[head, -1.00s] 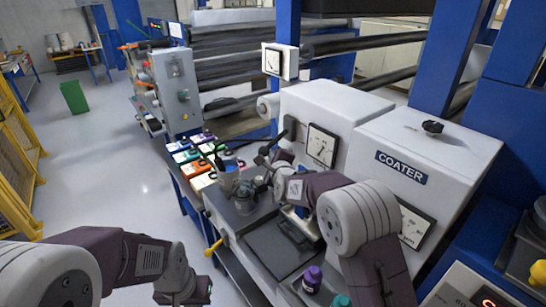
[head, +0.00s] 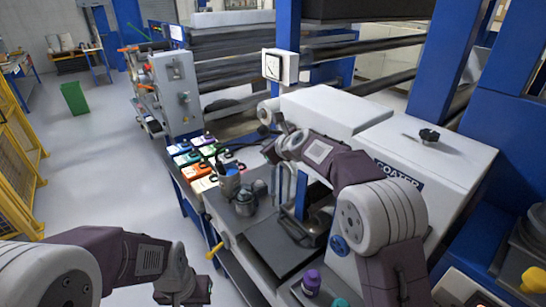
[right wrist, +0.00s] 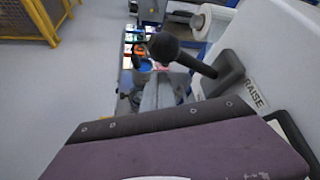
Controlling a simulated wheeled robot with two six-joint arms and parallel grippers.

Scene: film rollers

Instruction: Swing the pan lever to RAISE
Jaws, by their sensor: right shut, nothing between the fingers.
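The pan lever (right wrist: 190,58) shows in the right wrist view as a black rod with a round knob. It juts left from a black mount on the white machine face, beside a RAISE label (right wrist: 256,93). My right gripper (head: 269,152) is shut and empty, close to the machine face in the head view; its fingertips are hard to make out. In the wrist view its dark body fills the bottom, with the knob beyond it; I cannot tell whether they touch. My left gripper (head: 186,291) hangs low at the bottom left, away from the lever, its jaws unclear.
The white coater housing (head: 440,150) stands to the right. Coloured boxes sit further back.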

